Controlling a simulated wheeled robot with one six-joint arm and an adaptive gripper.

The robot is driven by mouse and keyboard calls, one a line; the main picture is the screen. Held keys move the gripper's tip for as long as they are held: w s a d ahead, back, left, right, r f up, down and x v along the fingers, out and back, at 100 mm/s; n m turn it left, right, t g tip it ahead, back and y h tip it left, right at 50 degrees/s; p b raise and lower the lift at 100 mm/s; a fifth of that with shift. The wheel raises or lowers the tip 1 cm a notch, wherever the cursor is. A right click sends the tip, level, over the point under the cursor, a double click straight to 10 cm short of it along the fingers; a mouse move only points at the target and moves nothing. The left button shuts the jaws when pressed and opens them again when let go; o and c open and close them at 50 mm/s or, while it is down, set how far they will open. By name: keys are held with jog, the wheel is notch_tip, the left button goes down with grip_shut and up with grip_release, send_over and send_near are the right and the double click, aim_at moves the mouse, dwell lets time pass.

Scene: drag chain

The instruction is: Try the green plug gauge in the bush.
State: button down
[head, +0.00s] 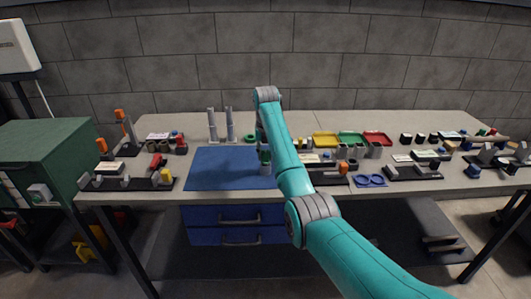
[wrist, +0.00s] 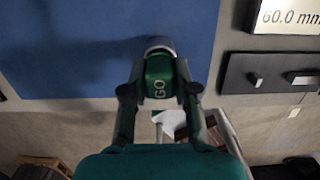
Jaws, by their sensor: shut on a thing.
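The green plug gauge (wrist: 160,82), marked GO, is between the two fingers of my gripper (wrist: 158,92) in the wrist view. The fingers are shut on its green handle. A pale grey round part (wrist: 158,44) shows just beyond the handle, over the blue mat. In the head view my gripper (head: 264,148) is low over the right part of the mat, with the green handle (head: 265,157) under it. A grey cylinder (head: 265,169) shows directly below the handle. I cannot tell whether this is the bush or the gauge's own end, nor any depth of entry.
The blue mat (head: 215,170) is mostly clear to the left. Two upright grey posts (head: 229,125) stand behind it. A green ring (head: 249,138) lies near them. Yellow, green and red trays (head: 377,138) are at the back right. Dark fixtures (head: 325,178) stand right of the mat.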

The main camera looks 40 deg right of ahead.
jog(key=shift+f, duration=0.55)
dwell(1.1)
jog(key=shift+r, duration=0.15)
jog(key=shift+r, duration=4)
